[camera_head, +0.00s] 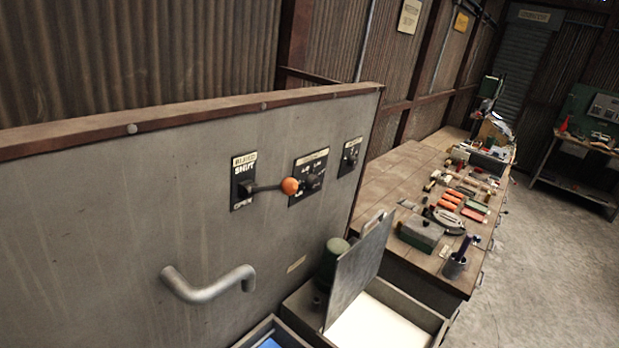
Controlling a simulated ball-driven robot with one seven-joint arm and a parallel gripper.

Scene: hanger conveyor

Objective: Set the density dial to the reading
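A grey panel (110,222) with a brown top rail stands at the left. It bears a row of three dark plates. The left plate (240,178) reads SHUT and OPEN and has a lever with an orange ball knob (290,186). The middle plate (318,164) has pale marks and a dark round knob (313,181), partly behind the orange ball. The right plate (350,157) has a small dark knob. The labels are too small to read, so I cannot tell which knob is the density dial, nor any reading. My gripper is not in view.
A bent grey pipe (205,290) juts from the panel below the lever. A box with a raised grey lid (362,262) stands at the panel's right foot, beside a blue-filled tray (272,336). A cluttered workbench (392,172) runs back; concrete floor (545,260) is clear at right.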

